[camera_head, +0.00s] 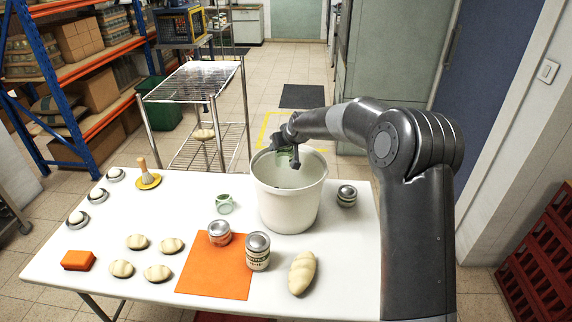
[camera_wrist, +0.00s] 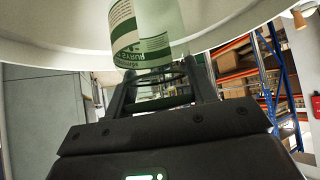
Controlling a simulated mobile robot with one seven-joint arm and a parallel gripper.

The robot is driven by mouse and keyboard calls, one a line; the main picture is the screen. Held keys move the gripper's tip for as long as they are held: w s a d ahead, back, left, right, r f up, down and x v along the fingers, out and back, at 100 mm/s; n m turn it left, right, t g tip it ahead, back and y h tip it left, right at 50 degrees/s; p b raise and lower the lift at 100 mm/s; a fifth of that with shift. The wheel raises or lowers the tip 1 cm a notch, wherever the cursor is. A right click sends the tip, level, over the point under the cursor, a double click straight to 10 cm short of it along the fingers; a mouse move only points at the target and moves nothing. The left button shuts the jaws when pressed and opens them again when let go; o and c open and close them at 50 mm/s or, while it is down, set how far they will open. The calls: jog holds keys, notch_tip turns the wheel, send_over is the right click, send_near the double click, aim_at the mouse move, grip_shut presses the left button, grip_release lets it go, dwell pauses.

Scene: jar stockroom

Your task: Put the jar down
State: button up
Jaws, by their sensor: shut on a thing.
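My gripper (camera_head: 290,156) is at the mouth of a large white bucket (camera_head: 289,207) on the white table. It is shut on a glass jar (camera_wrist: 140,28) with a green and white label, seen close up in the wrist view between the fingers (camera_wrist: 160,82). In the head view only a small green bit of the jar shows by the fingers. The bucket's pale rim (camera_wrist: 50,53) curves across the top of the wrist view. I cannot tell how deep the jar sits in the bucket or whether it touches anything.
On the table (camera_head: 335,265), an orange mat (camera_head: 208,270) bears lidded jars (camera_head: 219,236) (camera_head: 258,256). Another jar (camera_head: 346,196) stands right of the bucket, and a small green glass (camera_head: 224,204) left. A loaf (camera_head: 302,273), buns (camera_head: 157,273) and an orange block (camera_head: 78,260) lie in front.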

aim_at(283, 165)
notch_tip(283, 165, down, 8)
jog(key=shift+r, duration=0.1)
dwell(0.4)
jog(key=shift+f, duration=0.5)
jog(key=shift+f, duration=0.1)
jog(key=o, duration=1)
jog(key=shift+o, duration=0.2)
